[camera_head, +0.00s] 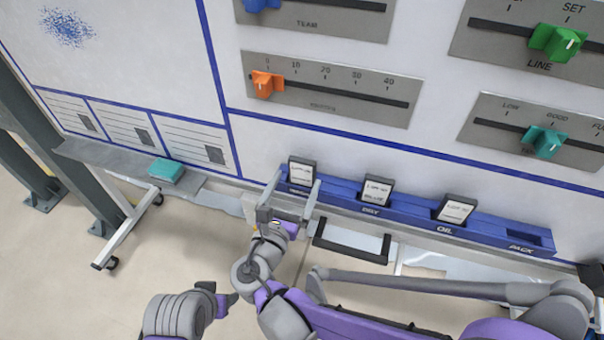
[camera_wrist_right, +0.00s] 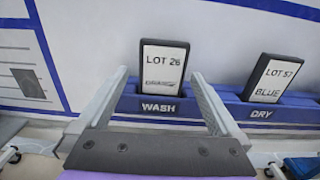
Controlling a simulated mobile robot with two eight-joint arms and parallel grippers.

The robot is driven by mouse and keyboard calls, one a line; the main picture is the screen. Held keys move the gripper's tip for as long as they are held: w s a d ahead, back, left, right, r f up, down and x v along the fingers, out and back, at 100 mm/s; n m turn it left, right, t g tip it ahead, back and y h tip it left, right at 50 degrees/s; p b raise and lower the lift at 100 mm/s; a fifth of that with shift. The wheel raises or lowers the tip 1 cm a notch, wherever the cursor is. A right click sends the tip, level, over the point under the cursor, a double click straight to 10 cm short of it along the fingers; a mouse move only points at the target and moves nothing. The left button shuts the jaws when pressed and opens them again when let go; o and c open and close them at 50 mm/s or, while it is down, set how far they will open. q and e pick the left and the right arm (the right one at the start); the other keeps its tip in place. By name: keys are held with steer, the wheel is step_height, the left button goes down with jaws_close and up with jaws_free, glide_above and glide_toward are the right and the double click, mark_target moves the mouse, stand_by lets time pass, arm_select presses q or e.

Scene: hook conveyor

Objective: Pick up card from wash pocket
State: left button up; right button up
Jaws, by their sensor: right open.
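The wash card (camera_head: 301,172) is a white card in a black frame standing in the pocket labelled WASH on the blue rack (camera_head: 412,213). In the right wrist view the wash card (camera_wrist_right: 163,68) reads LOT 26. My right gripper (camera_head: 293,184) is open, with its fingers on either side of the card in the head view. In the right wrist view the right gripper (camera_wrist_right: 160,80) has its fingers spread below and beside the card; I cannot tell whether they touch it. My left gripper (camera_head: 222,299) is low in the head view, away from the rack; its jaws are unclear.
The dry card (camera_head: 376,191) and the oil card (camera_head: 455,210) stand in pockets to the right; the PACK pocket (camera_head: 522,235) looks empty. A black handle (camera_head: 350,243) lies below the rack. A teal block (camera_head: 166,171) sits on the grey ledge at left. Sliders are above.

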mark_target(302, 175)
steer(key=x, duration=0.4)
steer(key=shift+w+d+f, duration=0.1)
steer(key=shift+w+d, duration=0.1)
steer(key=shift+d, duration=0.1)
steer(key=shift+c, duration=0.3)
steer(key=c, duration=1.2)
arm_select(q)
steer(key=shift+r, duration=0.1)
arm_select(e)
steer(key=shift+o, duration=0.2)
